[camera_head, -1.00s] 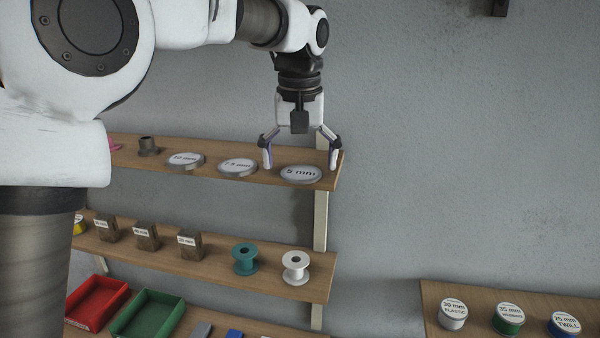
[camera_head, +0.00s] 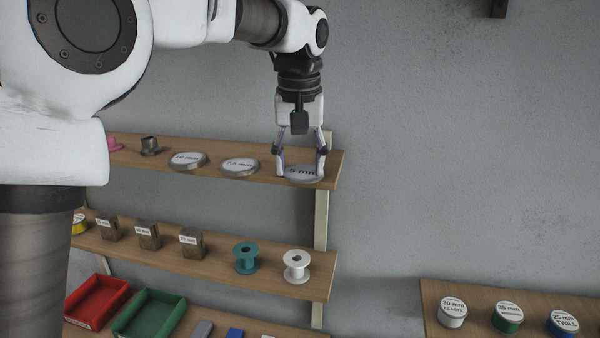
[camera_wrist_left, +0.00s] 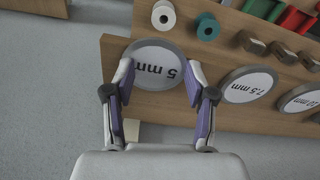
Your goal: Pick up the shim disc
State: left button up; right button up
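Three round grey shim discs with white labels lie on the top shelf. They are the 5 mm disc (camera_head: 305,175), the 7.5 mm disc (camera_head: 239,167) and the 10 mm disc (camera_head: 188,161). My left gripper (camera_head: 301,173) points down at the 5 mm disc near the shelf's right end. In the left wrist view its fingers (camera_wrist_left: 160,82) press against opposite sides of the 5 mm disc (camera_wrist_left: 158,66). The disc appears to rest on the shelf, and the fingers partly cover it in the head view. My right gripper is not in view.
The top shelf (camera_head: 330,168) ends just right of the 5 mm disc. Below are labelled blocks (camera_head: 148,236), a teal spool (camera_head: 246,258) and a white spool (camera_head: 296,266). Red (camera_head: 97,301) and green (camera_head: 148,313) bins stand lower.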

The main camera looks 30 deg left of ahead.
aim_at(302, 172)
pick_arm(q)
jog(key=shift+f, duration=0.35)
jog(key=shift+s+f, duration=0.1)
jog(key=shift+c, duration=0.5)
jog(key=shift+r, duration=0.35)
jog(key=shift+c, duration=1)
jog(key=r, duration=1)
jog(key=shift+w+d, duration=0.15)
jog(key=shift+w, duration=0.15)
grip_shut()
jog(key=shift+r, duration=0.1)
jog(key=shift+o, duration=2.3)
grip_release()
jog(key=shift+w, duration=0.1)
jog(key=o, duration=1)
jog(key=shift+o, duration=0.2)
